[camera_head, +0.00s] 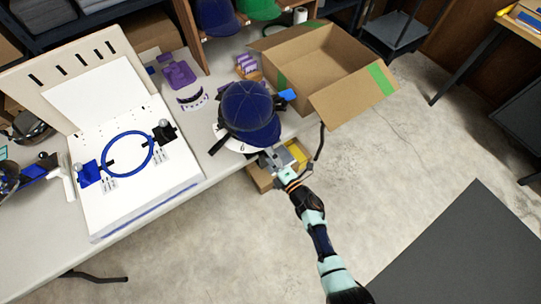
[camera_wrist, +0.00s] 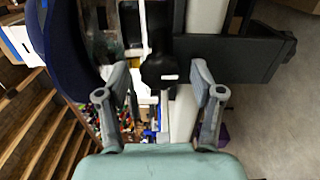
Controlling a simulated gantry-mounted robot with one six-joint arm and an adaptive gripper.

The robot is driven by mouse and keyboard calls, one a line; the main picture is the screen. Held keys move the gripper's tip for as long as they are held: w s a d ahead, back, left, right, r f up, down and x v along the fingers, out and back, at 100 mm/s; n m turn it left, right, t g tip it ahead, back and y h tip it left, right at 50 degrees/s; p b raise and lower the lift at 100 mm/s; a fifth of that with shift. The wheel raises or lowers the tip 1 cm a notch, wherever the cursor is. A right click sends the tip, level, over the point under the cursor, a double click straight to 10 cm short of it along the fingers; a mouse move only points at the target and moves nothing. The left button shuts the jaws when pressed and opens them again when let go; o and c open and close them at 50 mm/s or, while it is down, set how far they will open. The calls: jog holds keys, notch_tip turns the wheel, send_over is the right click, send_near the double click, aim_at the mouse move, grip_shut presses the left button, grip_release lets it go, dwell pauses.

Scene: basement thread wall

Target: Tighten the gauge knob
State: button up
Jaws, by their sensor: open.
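My gripper (camera_head: 268,160) reaches to the front edge of the white table, just below the dark blue cap (camera_head: 250,113). In the wrist view my gripper (camera_wrist: 160,80) is open, with a finger on either side and nothing held. A black rounded knob (camera_wrist: 158,68) with a small white mark shows between the fingers, probably the gauge knob. I cannot tell whether the fingers touch it. In the head view this knob is not clearly visible by the cap and my gripper. The cap's blue edge (camera_wrist: 70,50) shows at the left of the wrist view.
A white board with a blue hoop (camera_head: 128,155) stands on the table (camera_head: 50,235) at left. An open cardboard box (camera_head: 325,65) is at upper right, and a smaller box (camera_head: 262,180) sits beneath my gripper. A dark bar (camera_wrist: 225,58) lies right of the knob.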

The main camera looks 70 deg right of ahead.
jog(key=v, duration=1.2)
